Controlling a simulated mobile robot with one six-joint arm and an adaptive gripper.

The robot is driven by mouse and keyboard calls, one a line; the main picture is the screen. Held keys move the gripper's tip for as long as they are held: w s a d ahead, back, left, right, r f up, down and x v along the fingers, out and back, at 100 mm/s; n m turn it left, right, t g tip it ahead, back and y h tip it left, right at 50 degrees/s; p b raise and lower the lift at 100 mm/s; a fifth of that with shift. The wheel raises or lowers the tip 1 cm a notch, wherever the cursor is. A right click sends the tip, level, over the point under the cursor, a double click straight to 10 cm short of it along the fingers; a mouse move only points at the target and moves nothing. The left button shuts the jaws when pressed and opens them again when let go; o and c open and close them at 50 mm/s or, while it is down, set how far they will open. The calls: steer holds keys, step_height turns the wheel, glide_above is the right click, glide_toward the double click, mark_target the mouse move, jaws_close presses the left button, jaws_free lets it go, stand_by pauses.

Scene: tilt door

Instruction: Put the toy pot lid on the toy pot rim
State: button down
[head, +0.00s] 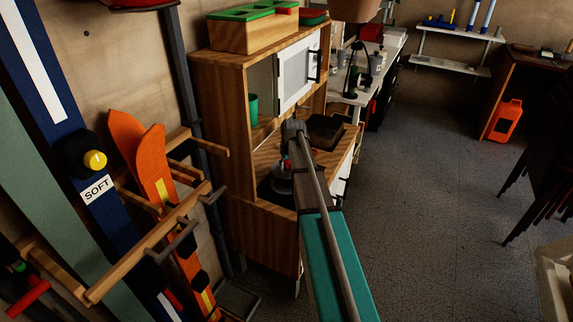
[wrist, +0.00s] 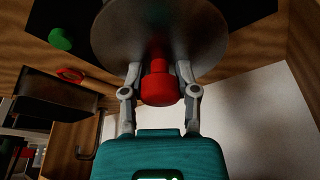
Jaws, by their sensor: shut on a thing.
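My gripper (wrist: 158,78) is shut on the red knob (wrist: 160,88) of the toy pot lid in the wrist view. The lid (wrist: 160,28) is a round, dull metal disc beyond the fingers, cut off by the top edge. In the head view, a small grey metal shape (head: 282,184) with red above it shows beside my arm, over the dark hob area of the wooden toy kitchen. I cannot tell there whether it is the lid, the pot or both. The pot rim is not clearly seen, and I cannot tell whether the lid touches it.
The wooden toy kitchen (head: 233,105) has a white oven door (head: 298,72), a dark basin (head: 325,131) and a green cup (head: 253,109). Orange skis (head: 152,165) and a wooden rack (head: 150,243) stand at left.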

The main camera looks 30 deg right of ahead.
steer(key=shift+c, duration=1.4)
jaws_free()
steer(key=shift+o, duration=1.4)
step_height(320, 180, up, 10)
steer(key=p, duration=0.9)
steer(key=shift+f+p, duration=0.25)
steer(key=shift+p, duration=0.05)
steer(key=shift+f, duration=0.1)
